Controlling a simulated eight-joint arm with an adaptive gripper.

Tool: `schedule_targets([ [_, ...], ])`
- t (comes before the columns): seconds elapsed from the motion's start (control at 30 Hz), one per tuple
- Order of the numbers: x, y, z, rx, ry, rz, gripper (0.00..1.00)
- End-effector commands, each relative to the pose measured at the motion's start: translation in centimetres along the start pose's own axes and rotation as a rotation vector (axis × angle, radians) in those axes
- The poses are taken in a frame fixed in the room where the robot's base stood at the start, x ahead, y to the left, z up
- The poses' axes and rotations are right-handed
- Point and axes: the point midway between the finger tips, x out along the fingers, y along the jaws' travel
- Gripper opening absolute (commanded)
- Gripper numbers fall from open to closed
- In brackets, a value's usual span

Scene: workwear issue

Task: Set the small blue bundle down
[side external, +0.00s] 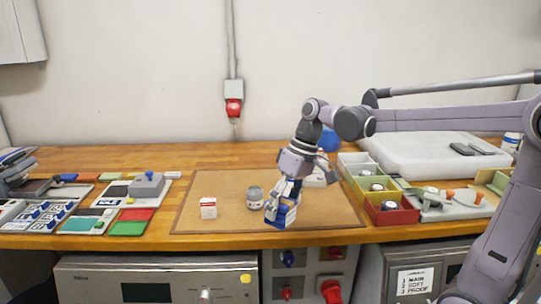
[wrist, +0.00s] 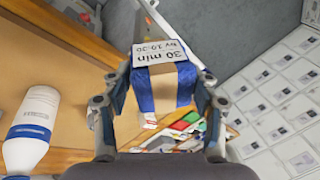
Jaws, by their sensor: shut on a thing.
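The small blue bundle (side external: 280,215) hangs in my gripper (side external: 283,203) near the front edge of the brown mat (side external: 335,210). In the wrist view the bundle (wrist: 143,92) is blue with a tan band around its middle and a white tag reading "30 min by 10:30" above it. My gripper (wrist: 160,105) is shut on the bundle, one finger on each side. The bundle looks held above the surface, but I cannot tell exactly how high.
A grey jar (side external: 254,198) and a small red-and-white box (side external: 208,208) stand on the mat left of my gripper. A white bottle (wrist: 30,130) lies across the wrist view's left. Bins (side external: 392,215) stand right of the mat.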

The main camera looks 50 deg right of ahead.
Motion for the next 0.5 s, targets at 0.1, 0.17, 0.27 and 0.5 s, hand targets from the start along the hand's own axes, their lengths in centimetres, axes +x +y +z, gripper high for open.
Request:
schedule_targets([
  [0.1,-2.0,-0.6,-0.3,0.000,0.000,0.000,0.22],
  [0.17,-2.9,-0.9,-0.4,0.000,0.000,0.000,0.22],
  [0.27,-4.1,-1.0,-1.0,0.009,0.002,0.003,0.22],
  [0.5,-5.4,1.6,-5.6,0.132,0.025,0.044,0.22],
])
